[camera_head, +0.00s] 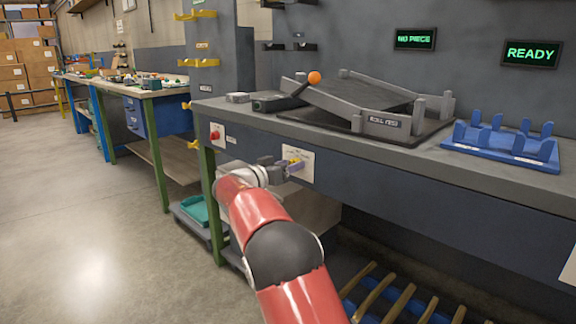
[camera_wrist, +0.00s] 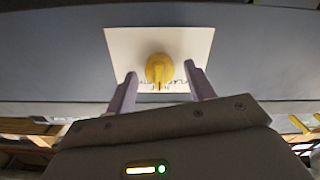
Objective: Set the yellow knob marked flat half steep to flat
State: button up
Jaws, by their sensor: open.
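The yellow knob (camera_wrist: 159,70) sits on a white plate (camera_wrist: 120,45) on the bench's dark front panel. In the wrist view its narrow grip points down toward my gripper, and small dark marks show beside it, too blurred to read. In the head view the knob (camera_head: 296,163) is small and partly hidden by my gripper (camera_head: 284,168). In the wrist view my gripper (camera_wrist: 160,82) is open, with one purple-grey finger on each side of the knob. A gap shows between each finger and the knob; I cannot tell how deep the fingertips reach.
A red button (camera_head: 215,135) is on the same front panel, to the left. Above stand a grey sloped feeder (camera_head: 375,95) with an orange-ball lever (camera_head: 314,78) and a blue rack (camera_head: 500,146). Screens read "NO PIECE" (camera_head: 415,39) and "READY" (camera_head: 531,54). The floor at left is clear.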

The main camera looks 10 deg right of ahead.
jog(key=c, duration=1)
jog(key=shift+f+n+b, duration=0.1)
jog(key=shift+n+b, duration=0.2)
jog(key=shift+n, duration=0.1)
jog(key=n+b, duration=0.1)
jog(key=n, duration=0.7)
jog(key=shift+a, duration=0.1)
jog(key=shift+w, duration=0.1)
jog(key=o, duration=1)
